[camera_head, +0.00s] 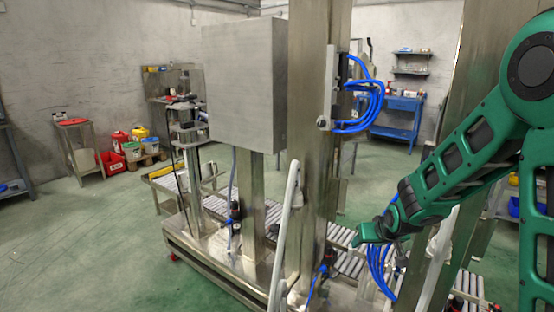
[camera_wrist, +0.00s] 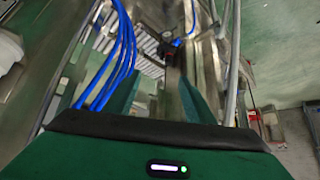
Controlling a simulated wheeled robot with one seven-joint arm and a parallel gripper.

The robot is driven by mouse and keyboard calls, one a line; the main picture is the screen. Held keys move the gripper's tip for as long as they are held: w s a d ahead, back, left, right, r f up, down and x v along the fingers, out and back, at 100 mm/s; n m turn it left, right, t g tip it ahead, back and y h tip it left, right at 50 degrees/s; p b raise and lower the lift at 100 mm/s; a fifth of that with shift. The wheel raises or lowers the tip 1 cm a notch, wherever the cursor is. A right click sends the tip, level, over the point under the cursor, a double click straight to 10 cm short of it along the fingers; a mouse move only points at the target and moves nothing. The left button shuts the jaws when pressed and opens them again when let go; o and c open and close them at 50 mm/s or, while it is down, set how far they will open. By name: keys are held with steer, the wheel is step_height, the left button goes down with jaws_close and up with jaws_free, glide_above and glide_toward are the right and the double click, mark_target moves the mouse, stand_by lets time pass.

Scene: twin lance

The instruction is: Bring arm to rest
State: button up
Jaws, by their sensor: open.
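My green arm (camera_head: 465,150) reaches in from the right in the head view, bent, with its forearm sloping down to the left. My gripper (camera_head: 362,236) is at its lower end, in front of the roller conveyor and to the right of the steel column. In the wrist view my gripper (camera_wrist: 160,92) shows two green fingers spread apart, with nothing seen between them. It is open and appears empty. Blue hoses (camera_wrist: 118,60) run close beside the left finger in the wrist view.
A steel column (camera_head: 318,120) with a grey box (camera_head: 243,85) stands at the centre on a metal base frame. A roller conveyor (camera_head: 340,236) runs behind it. A blue bench (camera_head: 392,118) stands at the back. Green floor (camera_head: 90,235) is clear at left.

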steer(key=s+d+r+g, duration=0.15)
steer(key=s+r, duration=0.45)
steer(key=s, duration=0.6)
steer(key=s+r+g, duration=0.2)
steer(key=s+r, duration=0.4)
steer(key=s, duration=0.5)
steer(key=s+d+m+g, duration=0.2)
steer(key=s+d, duration=0.3)
steer(key=s, duration=0.3)
steer(key=s+d+f+m+g, duration=0.1)
steer(key=s+d+m, duration=0.3)
steer(key=s, duration=0.5)
steer(key=shift+s+d+f+g, duration=0.15)
steer(key=shift+d+f+g, duration=0.15)
steer(key=shift+d+g, duration=0.6)
steer(key=shift+d+t, duration=0.25)
steer(key=shift+w+f, duration=0.25)
steer(key=shift+w, duration=0.4)
steer(key=shift+c, duration=0.3)
